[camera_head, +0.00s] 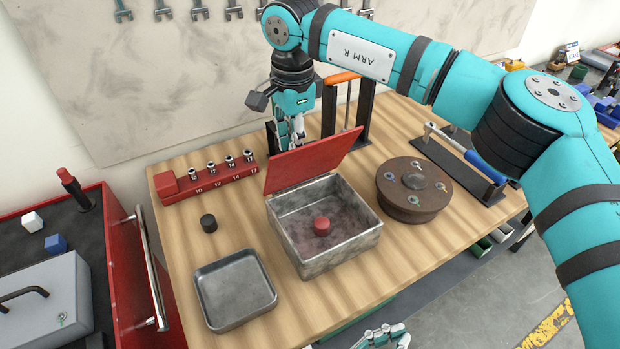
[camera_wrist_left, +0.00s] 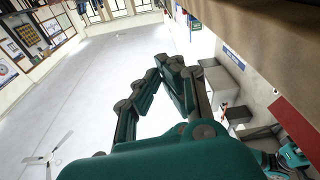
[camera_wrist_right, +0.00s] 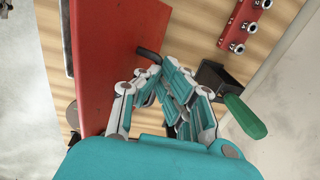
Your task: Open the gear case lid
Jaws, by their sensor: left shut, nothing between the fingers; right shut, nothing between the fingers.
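The gear case (camera_head: 325,250) is a grey metal box on the bench. Its red lid (camera_head: 312,160) stands open along the back edge, leaning up and back. A red round part (camera_head: 321,226) lies inside. My right gripper (camera_head: 290,140) is shut and empty, pointing down just behind the raised lid. In the right wrist view the lid (camera_wrist_right: 105,50) is left of the shut fingers (camera_wrist_right: 163,70), with a dark handle (camera_wrist_right: 149,55) near the fingertips; contact cannot be told. My left gripper (camera_head: 385,337) is shut and empty, low at the bench's front; its fingers (camera_wrist_left: 175,68) show in the left wrist view.
A grey tray (camera_head: 235,290) and black puck (camera_head: 208,223) are left of the case, with a red socket rack (camera_head: 212,184) behind. A brown round part (camera_head: 413,190) is at right. A red cart (camera_head: 110,250) stands left of the bench. A dark stand (camera_head: 365,108) rises behind.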

